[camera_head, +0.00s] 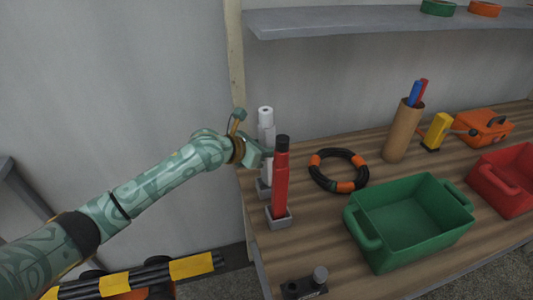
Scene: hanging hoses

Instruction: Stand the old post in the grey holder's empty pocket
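A red post (281,183) with a black top stands upright in a grey square holder pocket (279,219) near the table's left edge. Just behind it a white post (265,117) stands upright, with a grey base (263,189) below it. Which of them is the old post I cannot tell. My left gripper (264,152) reaches in from the left at the white post's height, beside it and behind the red post's upper part. Its fingertips are partly hidden, so I cannot tell whether they hold the white post. No empty pocket shows clearly. My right gripper is out of view.
A black and orange ring (339,169), a green bin (410,222), a red bin (506,178) and a brown cylinder (403,131) with pens stand to the right. A black block with a grey knob (320,274) sits at the front. A shelf (390,22) hangs above.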

